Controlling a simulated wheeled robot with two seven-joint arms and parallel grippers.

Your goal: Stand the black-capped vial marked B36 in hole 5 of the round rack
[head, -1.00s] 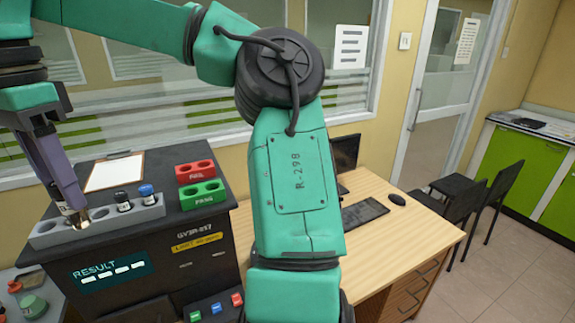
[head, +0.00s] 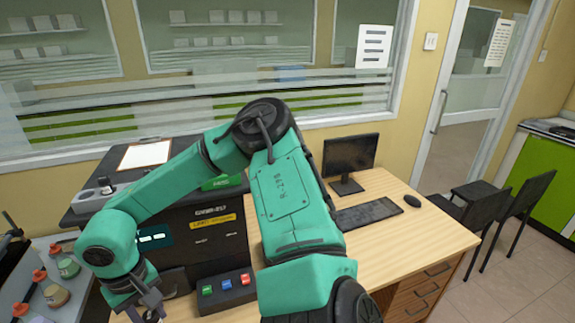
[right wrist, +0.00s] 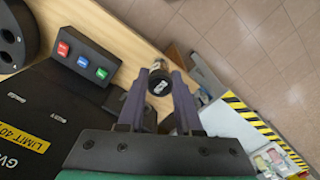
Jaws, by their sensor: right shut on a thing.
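My right gripper (right wrist: 160,79) is shut on a black-capped vial (right wrist: 159,88). In the right wrist view, its cap faces the camera between the two fingers; the small white marking on it is not clearly legible. A dark round rack (right wrist: 7,58) with holes shows partly at the upper left edge of that view, apart from the vial. Its hole numbers cannot be read. In the head view my right gripper (head: 152,309) points down at the bottom left, in front of the black machine, and the vial is not clear there. My left gripper is not in view.
The black machine (head: 185,262) has a button box (head: 226,292) with red, green and blue buttons close to the gripper. Bottles (head: 55,292) stand at the left. The wooden desk (head: 410,245) holds a monitor and keyboard.

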